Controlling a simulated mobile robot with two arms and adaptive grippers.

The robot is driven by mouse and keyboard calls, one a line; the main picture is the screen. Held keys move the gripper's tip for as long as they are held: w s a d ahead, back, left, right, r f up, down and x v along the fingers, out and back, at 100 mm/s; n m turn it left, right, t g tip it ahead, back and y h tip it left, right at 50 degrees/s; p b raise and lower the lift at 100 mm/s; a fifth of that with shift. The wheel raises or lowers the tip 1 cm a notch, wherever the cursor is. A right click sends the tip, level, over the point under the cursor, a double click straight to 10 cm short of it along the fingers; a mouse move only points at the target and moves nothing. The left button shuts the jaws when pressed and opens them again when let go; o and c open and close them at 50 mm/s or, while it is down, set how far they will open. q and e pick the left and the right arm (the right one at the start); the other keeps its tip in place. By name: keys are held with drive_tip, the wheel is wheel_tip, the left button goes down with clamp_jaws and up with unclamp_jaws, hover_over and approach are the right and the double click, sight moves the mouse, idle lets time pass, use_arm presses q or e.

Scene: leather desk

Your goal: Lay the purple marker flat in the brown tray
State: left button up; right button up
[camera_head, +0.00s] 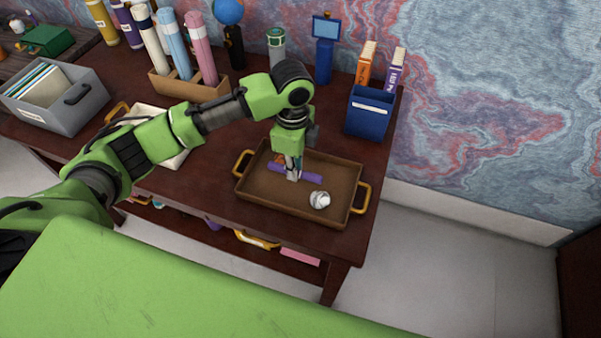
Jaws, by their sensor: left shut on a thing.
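The brown tray (262,199) with yellow handles stands near the desk's front right. The purple marker (311,176) shows over the left half of the tray, lying roughly level. My left gripper (292,176) points down over the tray and is shut on the marker near its middle. I cannot tell whether the marker touches the tray floor. A crumpled silver-white ball (320,199) lies in the tray, to the right of the gripper. A small orange thing (280,160) shows behind the gripper, partly hidden. My right gripper does not show.
A blue holder (369,113) with books stands behind the tray at right. A grey file box (58,106) is at left. A white pad (150,115) lies behind my left arm.

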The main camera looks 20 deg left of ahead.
sight(300, 183)
use_arm(q)
drive_tip(key=shift+w+d+f, duration=0.2)
drive_tip(key=shift+w+f, duration=0.1)
drive_tip(key=shift+f, duration=0.2)
drive_tip(key=shift+w+d+f, duration=0.2)
drive_tip(key=shift+w+f, duration=0.1)
drive_tip(key=shift+f, duration=0.2)
wheel_tip(300, 183, down, 3)
drive_tip(key=shift+w+r+p, duration=0.1)
drive_tip(key=shift+p, duration=0.5)
drive_tip(key=shift+f, duration=0.2)
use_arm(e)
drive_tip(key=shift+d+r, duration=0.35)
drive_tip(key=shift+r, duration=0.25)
use_arm(q)
drive_tip(key=o, duration=0.9)
drive_tip(key=shift+f, duration=0.15)
wheel_tip(300, 183, up, 12)
drive_tip(key=shift+r+b, duration=0.2)
drive_tip(key=shift+b, duration=0.4)
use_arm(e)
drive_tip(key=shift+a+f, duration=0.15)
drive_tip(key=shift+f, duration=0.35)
